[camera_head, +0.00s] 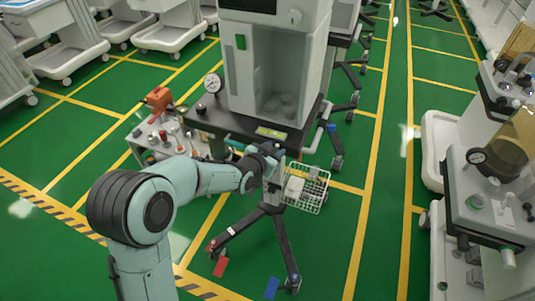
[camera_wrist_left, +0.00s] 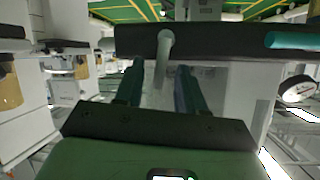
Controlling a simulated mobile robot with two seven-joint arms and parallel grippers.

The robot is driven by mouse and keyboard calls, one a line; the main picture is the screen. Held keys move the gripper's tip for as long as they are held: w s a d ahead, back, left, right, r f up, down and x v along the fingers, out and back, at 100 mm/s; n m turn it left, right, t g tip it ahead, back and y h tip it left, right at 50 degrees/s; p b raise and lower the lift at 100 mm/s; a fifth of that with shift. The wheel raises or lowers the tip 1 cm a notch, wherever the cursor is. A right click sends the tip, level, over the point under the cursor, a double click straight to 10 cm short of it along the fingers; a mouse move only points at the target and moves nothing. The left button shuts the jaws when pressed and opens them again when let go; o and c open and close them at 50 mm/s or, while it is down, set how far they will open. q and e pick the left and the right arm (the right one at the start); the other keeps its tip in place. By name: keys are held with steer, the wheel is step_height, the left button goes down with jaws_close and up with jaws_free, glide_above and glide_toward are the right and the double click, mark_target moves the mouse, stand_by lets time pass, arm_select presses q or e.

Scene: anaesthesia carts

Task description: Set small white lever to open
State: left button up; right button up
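My left arm reaches from the lower left in the head view to the front of an anaesthesia cart (camera_head: 262,122). My left gripper (camera_head: 275,160) is at the cart's front edge, below its dark shelf. In the left wrist view the two dark fingers (camera_wrist_left: 160,85) stand apart. A small white lever (camera_wrist_left: 164,47) with a rounded end shows between them, against a dark bar (camera_wrist_left: 215,42). Gaps show on both sides of the lever, so the fingers do not look closed on it. In the head view I cannot make out the lever near the gripper. My right gripper is not in view.
A white wire basket (camera_head: 308,190) hangs just right of the gripper. A round gauge (camera_head: 213,83) and an orange-topped unit (camera_head: 159,99) are on the left. Wheeled legs with red (camera_head: 220,266) and blue (camera_head: 271,288) pedals spread below. Another machine (camera_head: 490,190) stands right, across open green floor.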

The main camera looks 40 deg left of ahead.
arm_select(q)
steer(key=p+v, duration=0.2)
steer(key=v, duration=1.1)
steer(key=s+d+f+n+g+h+p, duration=0.1)
steer(key=s+d+f+g+p, duration=0.15)
steer(key=f, duration=0.45)
steer(key=s+d+f+g+h+p, duration=0.1)
steer(key=s+d+f+g, duration=0.2)
steer(key=f, duration=0.5)
steer(key=s+d+f+n+g+h+p, duration=0.1)
steer(key=d+f+g+p, duration=0.1)
steer(key=d+f, duration=0.35)
steer(key=s+d+f+n+g+h+p, duration=0.1)
steer(key=s+d+f+g+p, duration=0.1)
steer(key=s, duration=0.6)
steer(key=s+d+f+n+g+h+p, duration=0.1)
steer(key=s+d+f+g, duration=0.3)
steer(key=s+d+f, duration=0.2)
step_height(320, 180, down, 3)
steer(key=s, duration=0.2)
steer(key=shift+s+d+n+g+p, duration=0.3)
steer(key=shift+d+n+g+p, duration=0.05)
steer(key=shift+d+n, duration=0.05)
steer(key=shift+a, duration=0.15)
